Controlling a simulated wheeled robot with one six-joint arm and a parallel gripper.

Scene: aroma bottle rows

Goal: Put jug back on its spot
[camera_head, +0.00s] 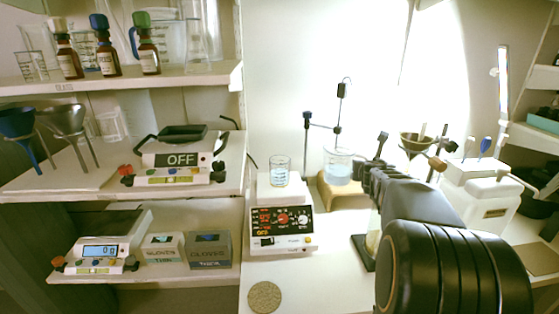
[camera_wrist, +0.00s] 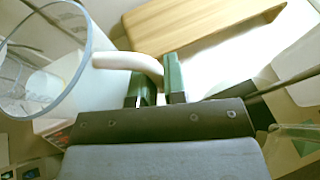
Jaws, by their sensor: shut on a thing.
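The jug is a clear glass vessel (camera_head: 338,167) with pale blue liquid low in it, over the wooden stand at the back middle of the bench in the head view. In the wrist view its round rim (camera_wrist: 88,52) is at the left, close to the camera. Its pale curved handle (camera_wrist: 125,62) runs between the green finger pads of my gripper (camera_wrist: 159,82), which is shut on it. My gripper (camera_head: 364,173) is just right of the jug in the head view. I cannot tell whether the jug touches the stand.
The wooden stand (camera_head: 342,198) also shows in the wrist view (camera_wrist: 195,28). A beaker (camera_head: 280,171) stands on a hotplate (camera_head: 282,228) to the left. A round cork mat (camera_head: 264,297) lies in front. A funnel stand and white container (camera_head: 480,200) are right of my arm.

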